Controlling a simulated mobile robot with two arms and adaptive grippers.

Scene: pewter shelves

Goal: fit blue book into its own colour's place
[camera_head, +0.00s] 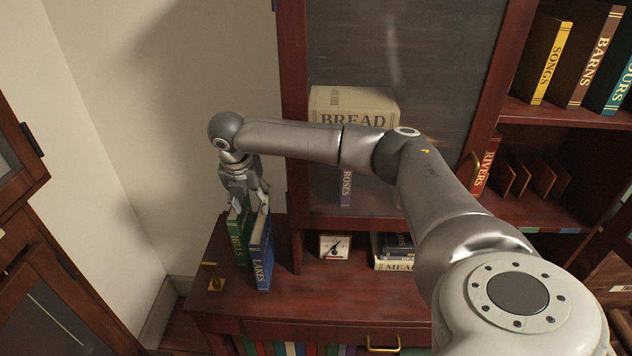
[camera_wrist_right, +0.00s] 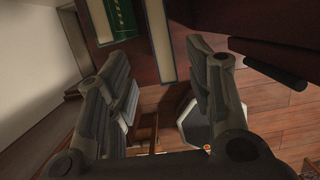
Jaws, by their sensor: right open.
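The blue book (camera_head: 261,252), marked LAKES, stands upright on the low cabinet top, just right of the green book (camera_head: 238,240), marked HILLS. My right gripper (camera_head: 248,203) is open and pointing down at the tops of these two books. In the head view one finger is near the blue book's top; I cannot tell whether it touches. In the wrist view the open fingers (camera_wrist_right: 160,95) show with the green book (camera_wrist_right: 117,20) beyond them. My left gripper is out of view.
A brass bookend (camera_head: 211,275) stands left of the books. A glass-doored cabinet (camera_head: 292,110) rises close by. Upright dividers (camera_head: 516,180) stand on the right shelf. The cabinet top's front is clear.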

